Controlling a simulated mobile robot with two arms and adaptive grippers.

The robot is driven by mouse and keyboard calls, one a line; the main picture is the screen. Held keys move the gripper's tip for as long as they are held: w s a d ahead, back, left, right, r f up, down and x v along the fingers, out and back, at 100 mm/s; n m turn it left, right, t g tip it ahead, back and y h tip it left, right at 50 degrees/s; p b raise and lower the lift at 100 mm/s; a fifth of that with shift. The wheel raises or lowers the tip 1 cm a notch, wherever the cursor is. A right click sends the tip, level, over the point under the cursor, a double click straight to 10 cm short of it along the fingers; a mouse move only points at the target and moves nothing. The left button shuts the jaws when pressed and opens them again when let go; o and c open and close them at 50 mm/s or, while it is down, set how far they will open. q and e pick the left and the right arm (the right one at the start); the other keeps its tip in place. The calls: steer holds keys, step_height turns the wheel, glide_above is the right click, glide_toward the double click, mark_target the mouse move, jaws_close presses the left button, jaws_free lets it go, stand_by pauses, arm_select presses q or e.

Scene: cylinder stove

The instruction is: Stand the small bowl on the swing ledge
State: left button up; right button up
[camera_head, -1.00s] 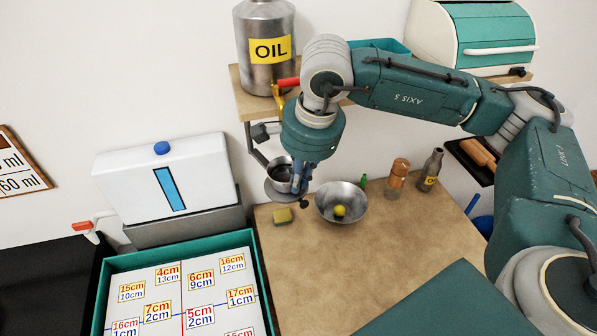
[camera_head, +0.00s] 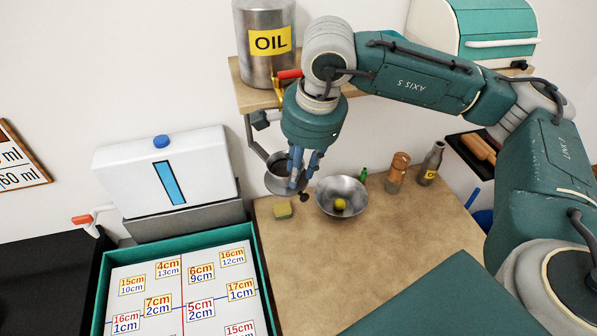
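The small metal bowl (camera_head: 280,164) is upright on the grey round swing ledge (camera_head: 274,186), which hangs on a bracket below the shelf. My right gripper (camera_head: 303,178) points down at the bowl's right side. Its two blue fingers are spread apart, and the nearer one overlaps the bowl's right rim in the picture. I see nothing held between them; whether a finger touches the bowl I cannot tell. The wrist and fingers hide part of the bowl's right side. My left gripper is not in view.
An oil can (camera_head: 265,65) stands on the shelf above. The counter's front is clear.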

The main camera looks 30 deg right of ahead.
steer(key=b+v, duration=0.2)
steer(key=v, duration=0.8)
steer(key=shift+r, duration=0.35)
